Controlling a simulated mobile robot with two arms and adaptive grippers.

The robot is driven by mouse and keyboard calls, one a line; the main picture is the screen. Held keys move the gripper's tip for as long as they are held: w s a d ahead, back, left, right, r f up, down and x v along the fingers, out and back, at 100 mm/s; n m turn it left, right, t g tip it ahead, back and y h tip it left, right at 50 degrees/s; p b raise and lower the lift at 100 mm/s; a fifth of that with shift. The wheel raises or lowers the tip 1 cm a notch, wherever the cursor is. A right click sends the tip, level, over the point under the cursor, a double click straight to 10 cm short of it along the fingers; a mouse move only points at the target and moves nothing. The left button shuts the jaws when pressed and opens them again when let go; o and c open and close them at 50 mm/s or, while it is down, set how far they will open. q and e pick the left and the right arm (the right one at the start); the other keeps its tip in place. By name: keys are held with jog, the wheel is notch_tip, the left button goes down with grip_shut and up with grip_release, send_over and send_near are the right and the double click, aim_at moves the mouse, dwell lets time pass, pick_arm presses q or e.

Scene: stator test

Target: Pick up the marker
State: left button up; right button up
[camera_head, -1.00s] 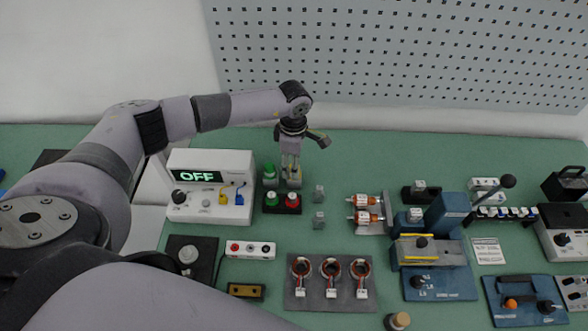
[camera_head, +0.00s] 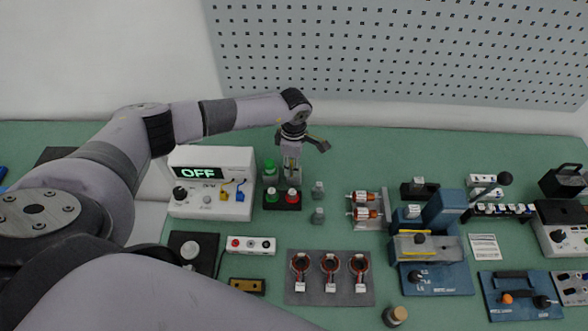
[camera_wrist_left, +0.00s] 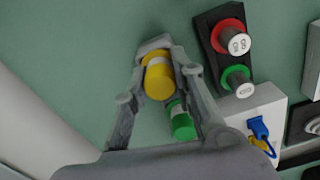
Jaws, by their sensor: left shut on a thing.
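My left gripper (camera_head: 291,172) reaches down at the back of the bench, just behind the red and green button box. In the left wrist view its fingers (camera_wrist_left: 160,60) are shut on a yellow marker (camera_wrist_left: 158,78) with a pale band. A little yellow (camera_head: 292,162) shows between the fingers in the head view. Whether the marker touches the bench is unclear. A green marker-like cylinder (camera_head: 269,168) stands just left of the gripper; in the wrist view it (camera_wrist_left: 181,122) is close beside one finger. My right gripper is not in view.
A white power supply (camera_head: 211,157) reading OFF stands left of the gripper. The button box (camera_head: 282,207) is just in front. Two small grey parts (camera_head: 318,190) lie to the right. Stators on a grey mat (camera_head: 330,298) are nearer. The green bench behind the parts is clear.

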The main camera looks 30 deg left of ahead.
pick_arm(q)
jog(key=shift+c, duration=1.2)
grip_shut()
jog(key=shift+r, duration=0.1)
